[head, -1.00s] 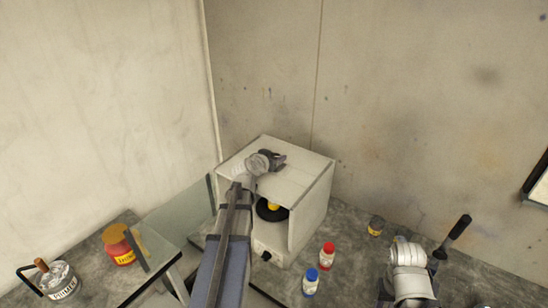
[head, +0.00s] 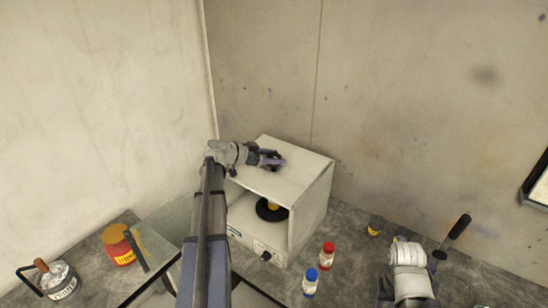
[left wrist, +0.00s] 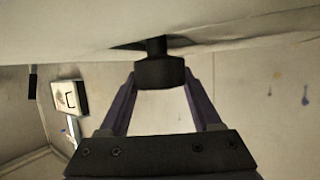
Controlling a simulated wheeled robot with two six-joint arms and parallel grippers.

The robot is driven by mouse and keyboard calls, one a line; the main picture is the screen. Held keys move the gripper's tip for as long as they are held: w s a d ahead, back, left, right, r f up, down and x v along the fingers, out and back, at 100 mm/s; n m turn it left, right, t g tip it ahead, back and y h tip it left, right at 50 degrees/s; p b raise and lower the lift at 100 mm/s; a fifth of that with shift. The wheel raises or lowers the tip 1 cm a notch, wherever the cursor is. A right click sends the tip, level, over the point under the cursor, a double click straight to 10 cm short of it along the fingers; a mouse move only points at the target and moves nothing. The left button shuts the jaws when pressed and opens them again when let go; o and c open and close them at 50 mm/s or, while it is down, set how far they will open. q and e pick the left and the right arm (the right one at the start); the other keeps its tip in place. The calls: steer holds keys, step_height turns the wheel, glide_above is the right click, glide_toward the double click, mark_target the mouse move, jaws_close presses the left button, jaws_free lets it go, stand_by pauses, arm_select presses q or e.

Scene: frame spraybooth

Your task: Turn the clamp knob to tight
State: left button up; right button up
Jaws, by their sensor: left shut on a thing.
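My left gripper (head: 279,162) is at the top of the white booth box (head: 312,205), its wrist lying nearly level from the left. In the left wrist view, the two fingers of this gripper (left wrist: 160,92) are shut on a black knob (left wrist: 158,72), one on each side. The knob sits on a short dark stem against a pale surface. In the head view the gripper hides this knob. A separate small dark knob (head: 266,256) is on the box's lower front.
A black disc with a yellow centre (head: 271,211) is inside the open box. Red-capped (head: 327,256) and blue-capped (head: 310,282) bottles stand before it. A red-and-yellow can (head: 117,244) and a primer bucket (head: 60,284) are at left. A dark handle (head: 459,228) rises at right.

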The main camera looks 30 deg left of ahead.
mark_target(257, 170)
arm_select(q)
steer(key=shift+m+g+h, duration=0.3)
steer(key=shift+m, duration=0.1)
steer(key=o, duration=1.4)
steer(key=shift+c, duration=0.2)
steer(key=shift+s, duration=0.1)
steer(key=p+v, duration=0.2)
steer(key=v, duration=0.4)
steer(key=shift+s+a+r+p, duration=0.2)
steer(key=shift+s+a+p, duration=0.05)
steer(key=shift+p, duration=0.15)
steer(key=shift+s+a+r, duration=0.1)
steer(key=shift+s+a, duration=0.15)
steer(key=shift+s, duration=0.1)
